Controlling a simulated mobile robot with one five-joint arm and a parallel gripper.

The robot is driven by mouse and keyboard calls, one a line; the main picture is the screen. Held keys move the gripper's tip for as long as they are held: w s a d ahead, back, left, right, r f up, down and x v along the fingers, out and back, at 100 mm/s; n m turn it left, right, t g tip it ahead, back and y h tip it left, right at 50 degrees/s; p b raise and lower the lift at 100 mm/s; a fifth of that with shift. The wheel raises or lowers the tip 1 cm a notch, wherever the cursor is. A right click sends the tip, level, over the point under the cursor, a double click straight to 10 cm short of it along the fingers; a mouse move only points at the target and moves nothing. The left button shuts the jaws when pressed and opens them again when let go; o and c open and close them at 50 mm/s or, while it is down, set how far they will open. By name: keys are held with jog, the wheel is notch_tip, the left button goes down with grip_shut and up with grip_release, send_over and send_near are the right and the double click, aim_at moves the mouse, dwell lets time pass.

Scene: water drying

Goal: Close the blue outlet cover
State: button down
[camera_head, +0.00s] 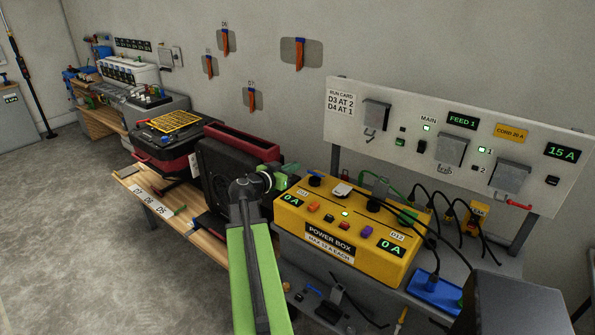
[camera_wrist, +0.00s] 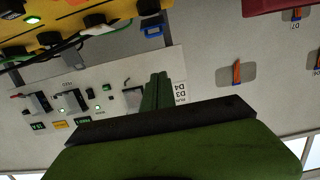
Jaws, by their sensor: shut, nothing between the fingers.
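The yellow power box (camera_head: 340,225) stands on a bench, with its near face reading "0 A" on two displays. In the wrist view, the box (camera_wrist: 70,30) shows upside down at the top left. A blue square frame-like flap (camera_wrist: 152,30), likely the blue outlet cover, sticks out past the box's end, below a dark round part. My gripper (camera_head: 291,170) is just beyond the box's left back corner, partly hidden by my arm. Its green fingers (camera_wrist: 157,92) are together and empty, apart from the flap.
A white wall panel (camera_head: 440,145) with switches and outlet covers is behind the box. A black and red case (camera_head: 225,170) stands close on the left. Black and green cables (camera_head: 420,215) run behind the box. A blue item (camera_head: 435,287) lies at the right.

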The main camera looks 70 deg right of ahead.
jog(key=d+f+b, duration=0.1)
jog(key=d, duration=0.1)
jog(key=s+d+f+b, duration=0.1)
jog(key=d+f+b, duration=0.1)
jog(key=d, duration=0.1)
jog(key=s+d+f+b, duration=0.1)
jog(key=d+f, duration=0.1)
jog(key=shift+d+b, duration=0.35)
jog(key=shift+b, duration=0.05)
jog(key=shift+f, duration=0.2)
